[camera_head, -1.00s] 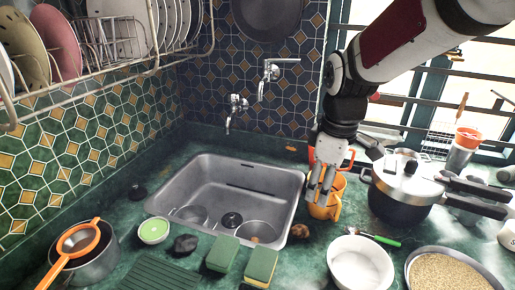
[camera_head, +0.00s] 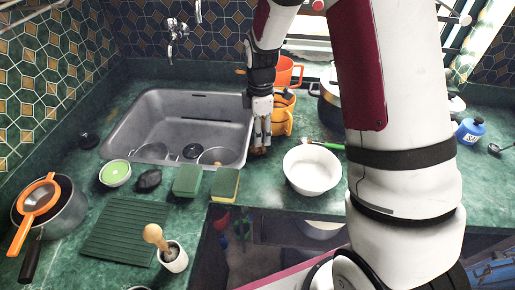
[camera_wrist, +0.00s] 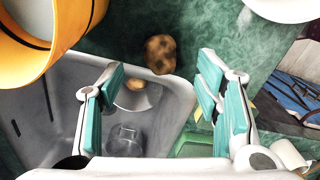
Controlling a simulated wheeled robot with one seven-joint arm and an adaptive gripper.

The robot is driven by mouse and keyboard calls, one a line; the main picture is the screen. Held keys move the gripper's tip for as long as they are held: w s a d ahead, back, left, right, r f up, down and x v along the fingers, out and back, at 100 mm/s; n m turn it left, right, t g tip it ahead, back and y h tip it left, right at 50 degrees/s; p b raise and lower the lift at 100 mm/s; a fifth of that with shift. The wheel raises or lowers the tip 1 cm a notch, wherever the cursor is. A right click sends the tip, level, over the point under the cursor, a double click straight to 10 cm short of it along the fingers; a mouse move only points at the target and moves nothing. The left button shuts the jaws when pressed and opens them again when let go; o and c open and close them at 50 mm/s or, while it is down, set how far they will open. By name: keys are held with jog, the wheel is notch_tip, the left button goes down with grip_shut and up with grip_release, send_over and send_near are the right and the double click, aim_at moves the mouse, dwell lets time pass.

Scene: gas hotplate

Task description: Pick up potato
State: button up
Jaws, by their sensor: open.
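A brown potato with dark spots (camera_wrist: 160,54) lies on the green counter beside the sink's corner in the wrist view. It shows in the head view as a small brown patch (camera_head: 258,151), partly hidden under my fingers. My gripper (camera_head: 261,138) points down just above it, fingers apart. In the wrist view my gripper (camera_wrist: 160,72) is open and empty, and the potato appears between and slightly beyond its fingertips. Contact with the potato cannot be told.
An orange pot (camera_head: 283,115) stands close behind my fingers, and a white bowl (camera_head: 312,170) to their right. The metal sink (camera_head: 150,108) is left. Two sponges (camera_head: 187,180) (camera_head: 225,185) lie in front of it. A small brown item (camera_wrist: 136,85) shows within the sink.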

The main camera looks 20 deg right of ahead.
aim_at(257, 148)
jog(key=shift+f+p, duration=0.4)
jog(key=shift+f, duration=3.2)
jog(key=c, duration=1.2)
